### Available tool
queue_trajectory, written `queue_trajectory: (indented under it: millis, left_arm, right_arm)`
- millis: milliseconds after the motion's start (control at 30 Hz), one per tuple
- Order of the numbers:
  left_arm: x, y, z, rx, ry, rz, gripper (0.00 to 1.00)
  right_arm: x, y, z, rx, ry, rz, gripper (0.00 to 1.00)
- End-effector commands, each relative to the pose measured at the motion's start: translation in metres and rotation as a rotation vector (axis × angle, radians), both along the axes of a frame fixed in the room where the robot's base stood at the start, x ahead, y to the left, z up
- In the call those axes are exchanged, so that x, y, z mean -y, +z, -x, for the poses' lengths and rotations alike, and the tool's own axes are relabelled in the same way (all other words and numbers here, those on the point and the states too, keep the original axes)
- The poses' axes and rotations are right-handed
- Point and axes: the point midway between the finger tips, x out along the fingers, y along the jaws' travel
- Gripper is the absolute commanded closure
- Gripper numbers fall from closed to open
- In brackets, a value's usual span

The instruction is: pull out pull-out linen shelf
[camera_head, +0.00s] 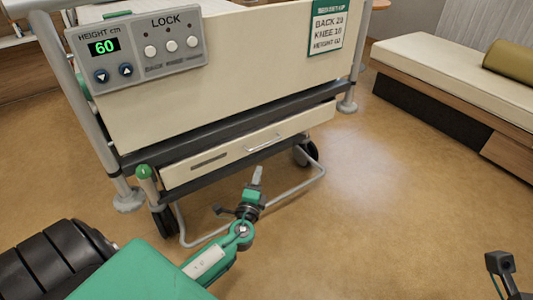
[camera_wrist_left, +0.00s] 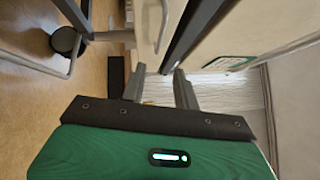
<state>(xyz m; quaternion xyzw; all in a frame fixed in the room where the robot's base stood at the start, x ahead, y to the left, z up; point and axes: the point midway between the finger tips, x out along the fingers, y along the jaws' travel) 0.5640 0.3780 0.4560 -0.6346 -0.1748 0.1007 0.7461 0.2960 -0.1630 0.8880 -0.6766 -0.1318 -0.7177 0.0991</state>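The pull-out linen shelf (camera_head: 225,158) is a cream panel low under the bed's footboard, with a slim silver handle (camera_head: 264,143) and a dark slot. I cannot tell whether it stands out at all. My left gripper (camera_head: 257,176) is in front of and below the handle, apart from it. In the left wrist view its two fingers (camera_wrist_left: 159,82) are spread with nothing between them; the handle (camera_wrist_left: 164,22) is beyond the fingertips. A dark part of my right gripper (camera_head: 503,268) shows at the lower right edge; its fingers are not clear.
A control panel (camera_head: 143,48) reading 60 is on the cream footboard (camera_head: 240,75). A grey tube frame (camera_head: 303,188) and casters (camera_head: 306,152) are low around the shelf. A cushioned bench (camera_head: 440,75) is at the right. The floor (camera_head: 390,190) between is clear.

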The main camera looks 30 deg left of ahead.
Motion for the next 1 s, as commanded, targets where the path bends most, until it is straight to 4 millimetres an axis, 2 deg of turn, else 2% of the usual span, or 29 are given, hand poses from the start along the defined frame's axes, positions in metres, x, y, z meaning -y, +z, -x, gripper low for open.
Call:
queue_trajectory:
  millis: [167, 600, 800, 1000]
  left_arm:
    - [-0.009, 0.004, -0.022, 0.002, 0.001, -0.001, 0.69]
    - [-0.038, 0.013, -0.095, 0.000, 0.000, 0.001, 0.69]
    - [-0.047, 0.016, -0.116, -0.002, -0.001, 0.002, 0.69]
    - [-0.050, 0.017, -0.123, -0.003, -0.001, 0.001, 0.69]
  right_arm:
    - [-0.001, 0.001, 0.000, 0.003, 0.003, 0.000, 0.48]
    - [-0.007, 0.002, -0.001, 0.020, 0.021, 0.001, 0.48]
    - [-0.008, 0.003, -0.001, 0.025, 0.026, 0.000, 0.48]
    - [-0.009, 0.005, 0.000, 0.031, 0.029, 0.002, 0.48]
